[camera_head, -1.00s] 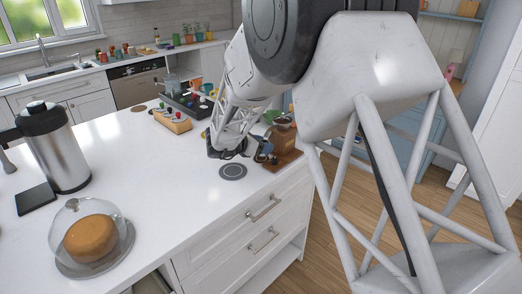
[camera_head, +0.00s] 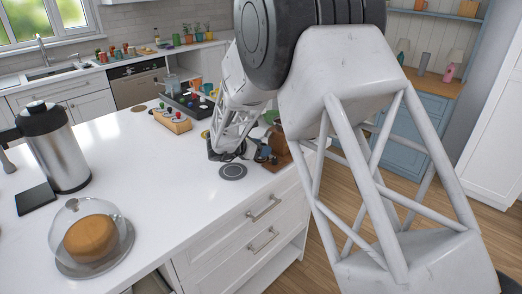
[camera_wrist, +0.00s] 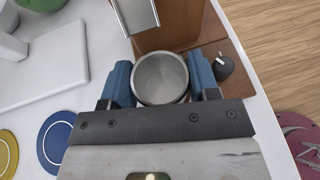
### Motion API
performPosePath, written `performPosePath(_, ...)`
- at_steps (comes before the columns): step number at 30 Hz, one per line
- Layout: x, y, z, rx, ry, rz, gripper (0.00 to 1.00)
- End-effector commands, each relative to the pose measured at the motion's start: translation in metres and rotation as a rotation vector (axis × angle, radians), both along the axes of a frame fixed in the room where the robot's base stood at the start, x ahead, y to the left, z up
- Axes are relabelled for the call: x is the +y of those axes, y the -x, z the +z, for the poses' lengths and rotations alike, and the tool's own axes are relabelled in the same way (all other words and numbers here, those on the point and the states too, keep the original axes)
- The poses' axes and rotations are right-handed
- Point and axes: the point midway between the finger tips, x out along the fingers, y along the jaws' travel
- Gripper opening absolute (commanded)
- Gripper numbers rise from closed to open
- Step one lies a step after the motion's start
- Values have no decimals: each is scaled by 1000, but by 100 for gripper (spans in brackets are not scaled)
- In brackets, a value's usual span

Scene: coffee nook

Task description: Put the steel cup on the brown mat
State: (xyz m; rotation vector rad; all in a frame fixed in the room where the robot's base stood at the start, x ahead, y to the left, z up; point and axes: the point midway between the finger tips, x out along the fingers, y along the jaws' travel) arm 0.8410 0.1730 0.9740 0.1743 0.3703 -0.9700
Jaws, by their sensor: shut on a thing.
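The steel cup (camera_wrist: 161,78) sits upright between the two blue fingers of my gripper (camera_wrist: 161,82) in the wrist view, and my gripper is shut on it. The cup looks empty and is at the wooden base of a brown machine, below a metal spout; I cannot tell whether it touches the base. In the head view my gripper (camera_head: 262,153) is at the right edge of the counter, and the cup is too small to make out. A small brownish round mat (camera_head: 138,108) lies farther back on the counter.
The brown wooden machine (camera_wrist: 180,20) stands close by, with a dark knob (camera_wrist: 224,67) beside the cup. A grey round mat (camera_head: 233,171) lies in front of my gripper. A steel flask (camera_head: 55,150) and domed cake (camera_head: 90,238) stand at left. The middle counter is clear.

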Motion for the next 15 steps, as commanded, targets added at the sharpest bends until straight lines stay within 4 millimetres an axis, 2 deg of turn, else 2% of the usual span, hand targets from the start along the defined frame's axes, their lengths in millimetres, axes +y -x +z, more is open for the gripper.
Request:
performPosePath(3, 0, 0, -8, 0, 0, 0, 33)
performPosePath(15, 0, 0, -11, 0, 0, 0, 33)
